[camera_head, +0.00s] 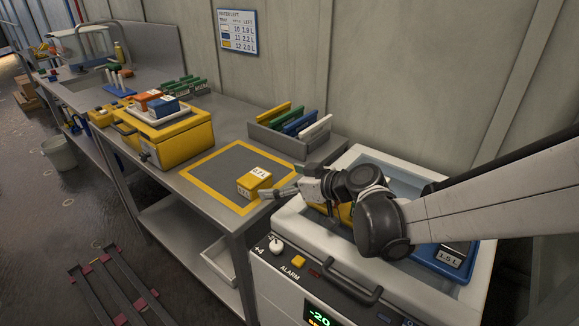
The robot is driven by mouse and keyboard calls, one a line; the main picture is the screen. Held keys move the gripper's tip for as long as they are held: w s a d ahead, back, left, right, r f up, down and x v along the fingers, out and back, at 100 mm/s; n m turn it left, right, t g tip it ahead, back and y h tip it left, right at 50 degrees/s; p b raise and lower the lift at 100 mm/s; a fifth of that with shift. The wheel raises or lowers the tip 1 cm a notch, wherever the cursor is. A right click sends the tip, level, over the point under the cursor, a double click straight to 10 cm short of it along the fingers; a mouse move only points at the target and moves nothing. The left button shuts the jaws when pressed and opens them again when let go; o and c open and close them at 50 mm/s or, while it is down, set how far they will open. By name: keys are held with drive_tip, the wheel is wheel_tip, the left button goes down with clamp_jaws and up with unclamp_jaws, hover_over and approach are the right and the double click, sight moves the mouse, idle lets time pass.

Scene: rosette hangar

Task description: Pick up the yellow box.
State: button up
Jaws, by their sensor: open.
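A small yellow box (250,188) with white labels on its top and side stands on the marked square (209,182), near its right corner. The top label seems to read 2.7 L. My gripper (272,191) is just to the right of this box, pointing left at it, with its fingers open. The fingertips are close to the box's right side; I cannot tell whether they touch it. A larger yellow case (178,148) with a dark handle stands further left on the same bench.
Right of the bench stands a white chest unit (285,240) with a handle; blue and yellow items lie in it under my arm. A grey rack (275,137) holds coloured plates behind the square. A tray (160,117) with boxes sits on the case.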

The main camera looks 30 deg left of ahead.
sight(256, 177)
drive_tip(key=x, duration=0.5)
drive_tip(key=shift+w+a+f, duration=0.1)
drive_tip(key=shift+a+f, duration=0.05)
drive_tip(key=shift+a, duration=0.05)
drive_tip(key=shift+w+b+x, duration=0.2)
drive_tip(key=shift+b+x, duration=0.1)
drive_tip(key=shift+x, duration=1.05)
drive_tip(key=shift+w+b+x, duration=0.2)
drive_tip(key=shift+b+x, duration=0.05)
drive_tip(key=shift+x, duration=1.05)
drive_tip(key=shift+d+f, duration=0.15)
drive_tip(key=c, duration=1.3)
